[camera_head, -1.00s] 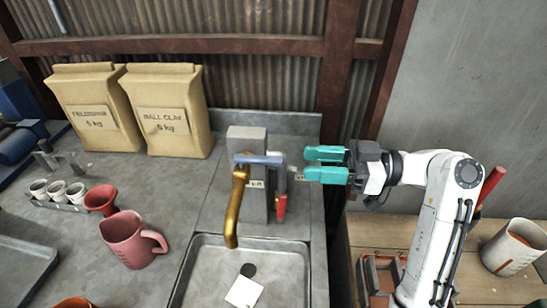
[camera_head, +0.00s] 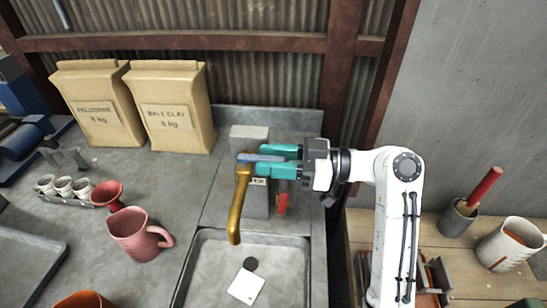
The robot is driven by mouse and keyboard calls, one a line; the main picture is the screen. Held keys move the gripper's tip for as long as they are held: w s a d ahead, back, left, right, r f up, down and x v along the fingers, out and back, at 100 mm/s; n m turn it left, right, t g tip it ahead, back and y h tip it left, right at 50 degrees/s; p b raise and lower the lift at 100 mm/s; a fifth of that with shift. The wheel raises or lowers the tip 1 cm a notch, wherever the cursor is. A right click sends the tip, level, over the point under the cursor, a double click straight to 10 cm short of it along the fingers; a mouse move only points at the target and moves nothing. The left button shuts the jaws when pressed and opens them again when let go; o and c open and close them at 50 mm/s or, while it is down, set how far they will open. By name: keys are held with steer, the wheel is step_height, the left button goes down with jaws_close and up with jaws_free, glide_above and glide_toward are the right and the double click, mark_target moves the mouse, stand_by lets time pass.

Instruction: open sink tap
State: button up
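The sink tap has a curved brass spout (camera_head: 238,205) hanging over the basin and a blue lever handle (camera_head: 250,157) on top, lying roughly crosswise. My gripper (camera_head: 261,160) comes in from the right with its two teal fingers pointing left. The fingers are apart, one beyond the lever and one on its near side, with the lever's right end between them. I cannot tell whether either finger touches the lever. No water shows below the spout. The sink basin (camera_head: 207,265) is below, with a white square and a dark drain in it.
A small red handle (camera_head: 283,204) hangs right of the tap post. A pink mug (camera_head: 135,235) and red funnel (camera_head: 107,194) stand left of the sink. A wooden table (camera_head: 360,228) is at right.

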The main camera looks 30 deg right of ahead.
jaws_close()
stand_by(0.3)
